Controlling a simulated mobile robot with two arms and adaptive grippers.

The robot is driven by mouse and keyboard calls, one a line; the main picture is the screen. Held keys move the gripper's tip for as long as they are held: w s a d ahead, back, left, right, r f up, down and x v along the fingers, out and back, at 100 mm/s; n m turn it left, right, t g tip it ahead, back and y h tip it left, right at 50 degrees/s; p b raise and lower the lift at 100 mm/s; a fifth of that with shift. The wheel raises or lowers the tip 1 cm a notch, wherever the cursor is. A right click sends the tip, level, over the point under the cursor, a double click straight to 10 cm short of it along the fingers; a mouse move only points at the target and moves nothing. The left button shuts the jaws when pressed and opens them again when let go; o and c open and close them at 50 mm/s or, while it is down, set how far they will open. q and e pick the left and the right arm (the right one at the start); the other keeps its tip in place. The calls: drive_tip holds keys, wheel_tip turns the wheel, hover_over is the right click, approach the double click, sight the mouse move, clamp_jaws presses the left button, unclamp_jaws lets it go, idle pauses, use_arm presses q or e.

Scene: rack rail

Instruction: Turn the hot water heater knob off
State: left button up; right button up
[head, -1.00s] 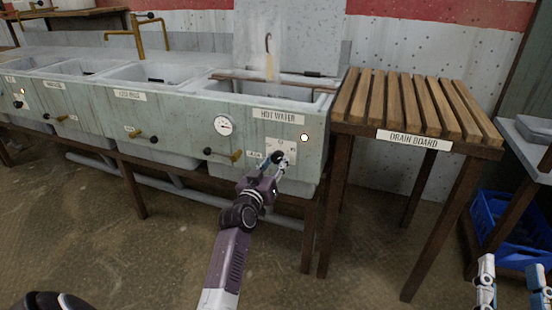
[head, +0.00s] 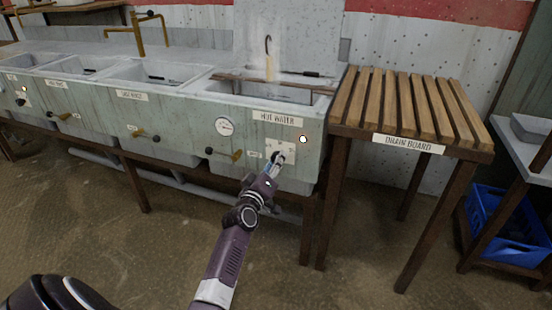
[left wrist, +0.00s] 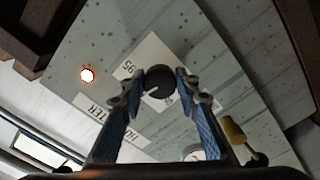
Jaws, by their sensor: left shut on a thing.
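The hot water heater knob (left wrist: 158,82) is a round black knob with a light pointer mark. It sits on a pale plate (left wrist: 135,65) with printed numbers, on the sink front below the HOT WATER label (head: 277,118). My left gripper (head: 278,160) is at the knob, which is mostly hidden behind it in the head view. In the left wrist view its blue-padded fingers (left wrist: 160,92) stand on both sides of the knob and are shut on it. A lit round indicator (head: 303,139) glows beside the plate, also in the left wrist view (left wrist: 87,75). My right gripper is out of view.
A brass valve lever (head: 226,153) with a black end and a round gauge (head: 224,126) are left of the knob. A slatted drain board (head: 410,105) stands to the right. The floor in front is open.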

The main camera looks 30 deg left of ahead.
use_arm(q)
drive_tip(key=n+p, duration=0.2)
drive_tip(key=n, duration=1.2)
drive_tip(key=shift+r+p, duration=0.1)
drive_tip(key=shift+p, duration=0.25)
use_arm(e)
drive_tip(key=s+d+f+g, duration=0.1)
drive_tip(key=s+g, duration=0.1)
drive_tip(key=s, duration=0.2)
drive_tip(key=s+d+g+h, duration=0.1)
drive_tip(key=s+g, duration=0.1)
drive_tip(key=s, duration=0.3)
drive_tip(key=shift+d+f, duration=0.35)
use_arm(q)
drive_tip(key=shift+n, duration=0.3)
drive_tip(key=o, duration=1.2)
drive_tip(key=shift+c, duration=0.2)
drive_tip(key=shift+s, duration=0.1)
